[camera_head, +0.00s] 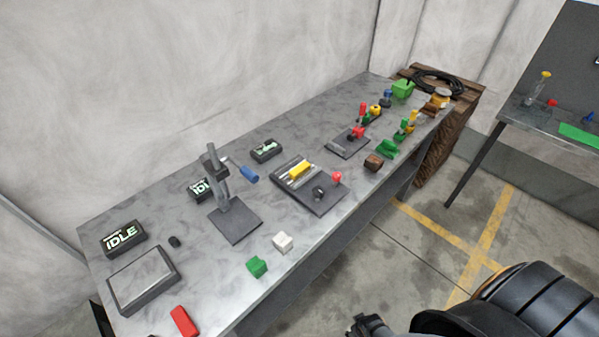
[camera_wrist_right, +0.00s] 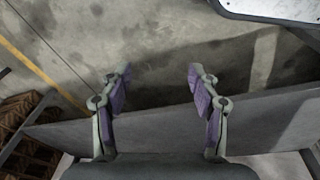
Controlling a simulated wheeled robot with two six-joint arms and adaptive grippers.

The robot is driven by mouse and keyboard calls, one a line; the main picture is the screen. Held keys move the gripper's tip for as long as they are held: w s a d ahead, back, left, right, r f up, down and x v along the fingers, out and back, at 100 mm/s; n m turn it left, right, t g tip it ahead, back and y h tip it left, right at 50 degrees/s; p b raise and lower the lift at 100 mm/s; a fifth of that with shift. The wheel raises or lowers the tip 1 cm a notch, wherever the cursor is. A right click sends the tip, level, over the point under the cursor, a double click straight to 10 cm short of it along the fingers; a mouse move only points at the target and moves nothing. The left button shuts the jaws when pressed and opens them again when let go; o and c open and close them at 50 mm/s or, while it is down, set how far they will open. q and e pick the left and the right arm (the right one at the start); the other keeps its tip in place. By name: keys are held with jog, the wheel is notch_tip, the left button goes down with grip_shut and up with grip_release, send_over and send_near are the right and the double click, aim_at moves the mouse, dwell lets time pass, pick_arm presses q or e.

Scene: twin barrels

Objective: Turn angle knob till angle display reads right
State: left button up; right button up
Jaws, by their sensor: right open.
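A dark fixture plate (camera_head: 306,197) on the grey bench holds a yellow block, a black round knob (camera_head: 318,192) and a red ball-topped handle (camera_head: 336,177). A small display (camera_head: 265,150) with a light symbol stands behind it. Another display (camera_head: 201,188) is partly hidden by a post stand (camera_head: 233,221), and its digits are cut off. Which display shows the angle, and which knob sets it, I cannot tell. My right gripper (camera_wrist_right: 160,84) is open and empty in the wrist view, above the floor and clear of the knob. My left gripper is out of view.
A box reading IDLE (camera_head: 123,238), a small black knob (camera_head: 174,241) and a flat grey box (camera_head: 143,281) are at the left. Green (camera_head: 257,267), white (camera_head: 283,242) and red (camera_head: 184,321) blocks lie near the front edge. A wooden crate (camera_head: 450,125) stands beyond the bench.

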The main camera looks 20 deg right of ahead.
jog(key=w+r+t+b, duration=0.1)
jog(key=w+r, duration=0.8)
jog(key=w, duration=0.5)
notch_tip(320, 180, up, 40)
jog(key=n+t+y+b, duration=0.1)
jog(key=n+y+b, duration=0.1)
jog(key=n+b, duration=0.1)
send_over(318, 189)
jog(key=s+d, duration=0.1)
jog(key=s, duration=0.4)
jog(key=x, duration=0.3)
jog(key=p+x, duration=0.1)
jog(key=x, duration=0.3)
jog(key=w+x, duration=0.1)
jog(key=x, duration=0.2)
jog(key=shift+f, duration=0.1)
jog(key=c, duration=1.2)
